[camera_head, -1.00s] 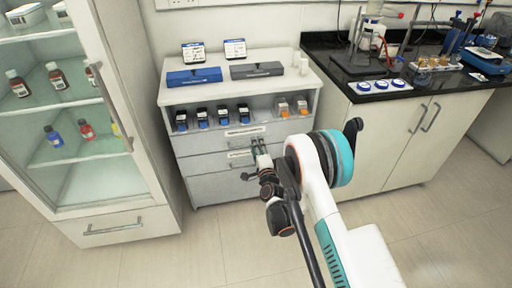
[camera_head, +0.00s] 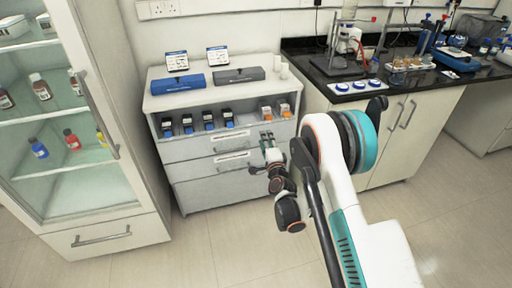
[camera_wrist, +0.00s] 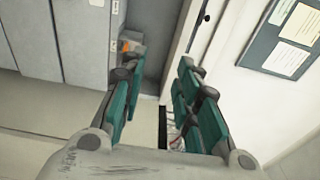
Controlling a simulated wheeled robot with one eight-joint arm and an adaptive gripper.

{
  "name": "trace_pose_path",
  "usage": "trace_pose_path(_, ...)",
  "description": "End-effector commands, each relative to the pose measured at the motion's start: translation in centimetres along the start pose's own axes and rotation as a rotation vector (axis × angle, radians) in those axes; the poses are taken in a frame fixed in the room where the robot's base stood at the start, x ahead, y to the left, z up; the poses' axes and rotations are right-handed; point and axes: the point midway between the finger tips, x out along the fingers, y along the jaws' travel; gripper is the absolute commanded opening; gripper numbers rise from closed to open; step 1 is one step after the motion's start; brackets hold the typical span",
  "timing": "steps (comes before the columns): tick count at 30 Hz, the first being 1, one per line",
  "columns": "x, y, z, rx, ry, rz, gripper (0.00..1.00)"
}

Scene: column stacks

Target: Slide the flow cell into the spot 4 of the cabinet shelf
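The white cabinet (camera_head: 225,170) stands at centre with one open shelf (camera_head: 190,136) above its drawers. I cannot tell which one is the flow cell, and no spot numbers are readable. My gripper (camera_head: 267,138) is in front of the cabinet, appearing just below the orange cartridges. In the wrist view the green fingers (camera_wrist: 160,98) are apart with nothing held between them. A small orange patch (camera_wrist: 128,45) shows beyond the left finger.
A blue case (camera_head: 178,83) and a grey case (camera_head: 238,76) lie on the cabinet top, with signs behind. A glass-front cabinet (camera_head: 85,150) with bottles stands left. A black-topped bench (camera_head: 345,92) with equipment stands right. The floor in front is clear.

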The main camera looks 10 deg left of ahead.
Motion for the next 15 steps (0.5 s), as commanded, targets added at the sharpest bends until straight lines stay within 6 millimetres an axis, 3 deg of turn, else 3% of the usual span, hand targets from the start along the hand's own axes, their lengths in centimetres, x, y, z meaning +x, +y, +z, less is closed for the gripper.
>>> trace_pose_path(6,-0.7,-2.3,-3.3,-0.001,0.039,0.001,0.30)
trace_pose_path(15,-1.6,-4.7,-6.6,-0.001,0.078,0.002,0.30)
